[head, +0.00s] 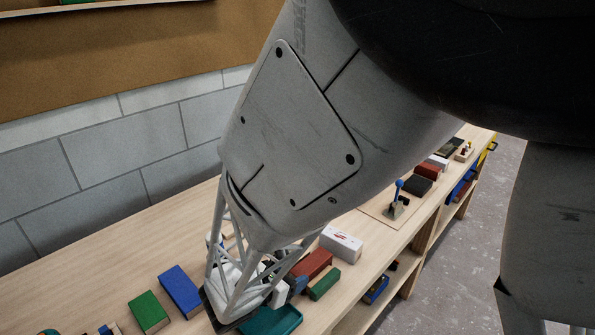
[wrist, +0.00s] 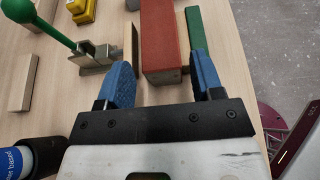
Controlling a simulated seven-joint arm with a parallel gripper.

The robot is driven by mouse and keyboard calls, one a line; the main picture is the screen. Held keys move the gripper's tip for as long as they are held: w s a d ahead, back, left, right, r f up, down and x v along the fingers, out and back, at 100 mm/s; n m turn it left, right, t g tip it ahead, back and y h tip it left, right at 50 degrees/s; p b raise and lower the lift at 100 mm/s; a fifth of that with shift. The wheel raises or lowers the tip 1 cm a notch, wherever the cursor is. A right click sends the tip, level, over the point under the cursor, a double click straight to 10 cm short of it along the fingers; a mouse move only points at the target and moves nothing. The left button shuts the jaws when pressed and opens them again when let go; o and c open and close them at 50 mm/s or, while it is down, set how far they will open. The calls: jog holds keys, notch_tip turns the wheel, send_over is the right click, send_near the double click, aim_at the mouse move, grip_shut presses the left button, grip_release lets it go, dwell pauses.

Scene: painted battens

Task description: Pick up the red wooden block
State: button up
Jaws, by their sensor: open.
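The red wooden block (wrist: 158,35) lies lengthwise on the table in the wrist view, its greyish near end facing me. In the head view the red block (head: 318,261) lies just right of my gripper, partly hidden by it. My gripper (wrist: 163,82) is open and empty.
A green-handled clamp (wrist: 75,45) stands left of the red block, with a thin wooden strip (wrist: 131,50) between. The table's edge is to the right.

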aim_at(307, 265)
jog(key=shift+w+d+f, duration=0.15)
jog(key=shift+w+d, duration=0.1)
jog(key=shift+d, duration=0.05)
jog(key=shift+w, duration=0.1)
jog(key=shift+x, duration=2.55)
jog(key=shift+c, duration=0.2)
jog(key=c, duration=0.7)
